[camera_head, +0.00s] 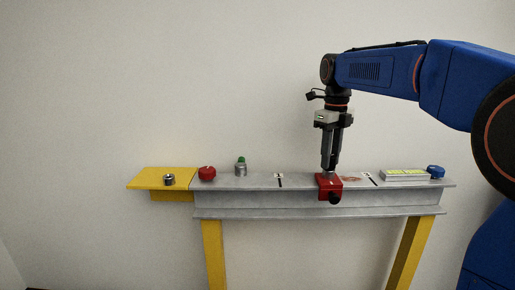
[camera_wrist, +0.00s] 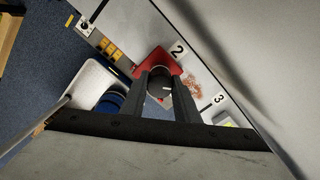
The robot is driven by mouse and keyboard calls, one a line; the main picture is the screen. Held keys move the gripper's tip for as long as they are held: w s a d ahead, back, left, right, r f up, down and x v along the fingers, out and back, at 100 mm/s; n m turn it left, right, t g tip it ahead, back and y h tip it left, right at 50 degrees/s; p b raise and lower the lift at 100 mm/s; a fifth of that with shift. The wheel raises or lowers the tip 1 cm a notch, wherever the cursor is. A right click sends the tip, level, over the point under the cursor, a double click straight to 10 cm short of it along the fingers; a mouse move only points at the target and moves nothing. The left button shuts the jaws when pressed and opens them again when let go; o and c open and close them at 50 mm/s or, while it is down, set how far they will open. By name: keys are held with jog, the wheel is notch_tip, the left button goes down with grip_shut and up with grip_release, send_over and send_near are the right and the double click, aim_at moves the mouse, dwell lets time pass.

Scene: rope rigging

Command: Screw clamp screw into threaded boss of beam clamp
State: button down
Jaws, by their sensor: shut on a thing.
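The red beam clamp (camera_head: 324,190) sits on the grey beam, with a black round knob (camera_head: 335,198) low on its front. In the wrist view the clamp (camera_wrist: 152,62) lies between and beyond the fingers, near the label 2. My gripper (camera_head: 328,169) points down right above the clamp's top. In the wrist view my gripper (camera_wrist: 160,84) is shut on a dark round-headed piece (camera_wrist: 160,86), which appears to be the clamp screw. The fingers hide most of the screw and the threaded boss. I cannot tell whether the threads are engaged.
The grey beam (camera_head: 260,198) stands on yellow legs. A yellow shelf (camera_head: 145,178) at its left end holds a metal ring (camera_head: 169,180). A red round piece (camera_head: 207,174) and a green-topped cylinder (camera_head: 240,169) stand left. A pale block (camera_head: 405,176) and blue piece (camera_head: 436,171) are right.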

jog(key=shift+r+m, duration=0.15)
jog(key=shift+m, duration=0.55)
jog(key=c, duration=1.3)
grip_release()
jog(key=shift+r, duration=2.15)
